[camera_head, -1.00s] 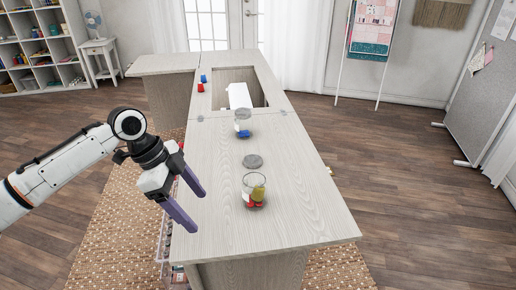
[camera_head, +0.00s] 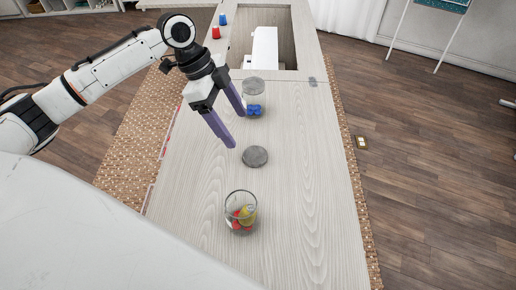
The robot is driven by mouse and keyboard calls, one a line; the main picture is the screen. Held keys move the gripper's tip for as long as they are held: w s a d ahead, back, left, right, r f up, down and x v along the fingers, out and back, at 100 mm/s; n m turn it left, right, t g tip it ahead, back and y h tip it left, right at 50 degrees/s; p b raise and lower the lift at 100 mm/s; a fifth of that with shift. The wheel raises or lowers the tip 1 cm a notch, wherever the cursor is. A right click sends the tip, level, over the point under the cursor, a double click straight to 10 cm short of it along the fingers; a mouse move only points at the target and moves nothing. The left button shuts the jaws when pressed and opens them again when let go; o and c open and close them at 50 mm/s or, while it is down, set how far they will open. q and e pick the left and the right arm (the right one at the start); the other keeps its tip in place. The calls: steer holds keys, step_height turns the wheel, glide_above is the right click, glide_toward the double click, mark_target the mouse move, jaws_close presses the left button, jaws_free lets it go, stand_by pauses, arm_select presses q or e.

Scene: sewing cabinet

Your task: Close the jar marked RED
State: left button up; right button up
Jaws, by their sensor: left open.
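An open glass jar (camera_head: 240,212) with red and yellow pieces inside stands upright at the near part of the cabinet top. I cannot make out a mark on it. A round grey lid (camera_head: 255,156) lies flat on the top beyond this jar, apart from it. A second glass jar (camera_head: 254,97) with blue pieces stands farther back, with a grey lid apparently on it. My left gripper (camera_head: 234,128) is open and empty, its purple fingers pointing down toward the top, left of the grey lid and near the blue-filled jar. My right gripper is not in view.
The cabinet top (camera_head: 310,190) is clear on the right side. A white sewing machine (camera_head: 264,48) sits in the recess at the back. A red spool (camera_head: 216,33) and a blue spool (camera_head: 222,19) stand at the back left edge.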

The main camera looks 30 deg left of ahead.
arm_select(q)
glide_toward(254, 155)
steer(key=shift+x, duration=1.2)
steer(key=shift+w+a+f, duration=0.1)
steer(key=shift+w, duration=0.1)
steer(key=x, duration=0.5)
steer(key=shift+s, duration=0.1)
steer(key=c, duration=1.1)
